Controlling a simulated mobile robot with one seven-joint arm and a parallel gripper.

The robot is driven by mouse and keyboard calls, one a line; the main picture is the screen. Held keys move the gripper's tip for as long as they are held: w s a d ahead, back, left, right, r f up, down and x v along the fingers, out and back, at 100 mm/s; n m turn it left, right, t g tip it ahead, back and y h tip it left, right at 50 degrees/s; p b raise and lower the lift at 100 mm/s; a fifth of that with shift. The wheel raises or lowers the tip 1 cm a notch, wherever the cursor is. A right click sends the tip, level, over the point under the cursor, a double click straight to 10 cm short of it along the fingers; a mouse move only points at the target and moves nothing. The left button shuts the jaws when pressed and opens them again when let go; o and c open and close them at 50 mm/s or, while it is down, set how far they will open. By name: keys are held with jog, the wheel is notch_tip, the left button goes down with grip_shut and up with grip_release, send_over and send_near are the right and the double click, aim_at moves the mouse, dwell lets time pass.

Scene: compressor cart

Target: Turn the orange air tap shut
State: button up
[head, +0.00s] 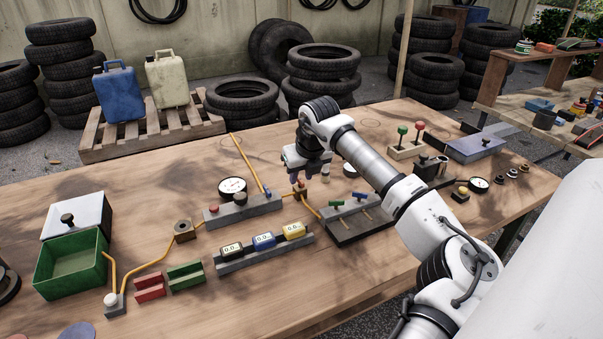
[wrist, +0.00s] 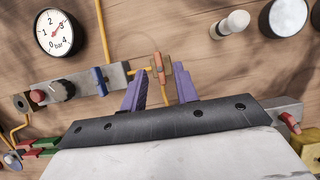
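The orange air tap (head: 299,189) is on the yellow pipe, just right of the grey block with the gauge, in the head view. In the wrist view the tap's orange handle (wrist: 159,66) lies across the pipe, seen in the gap between my fingertips. My gripper (wrist: 161,76) has two purple fingers spread apart with nothing held. In the head view my gripper (head: 308,176) points down over the bench close to the tap. I cannot tell whether the fingers reach down beside the handle or stay above it.
A grey block (wrist: 82,84) with a red knob, black knob and blue lever stands left of the tap. A round gauge (head: 232,187) sits behind it. A dark panel with green and blue levers (head: 350,222) is close on the right.

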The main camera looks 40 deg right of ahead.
jog(key=shift+w+f, duration=0.15)
jog(key=shift+f, duration=0.2)
jog(key=shift+c, duration=0.4)
grip_shut()
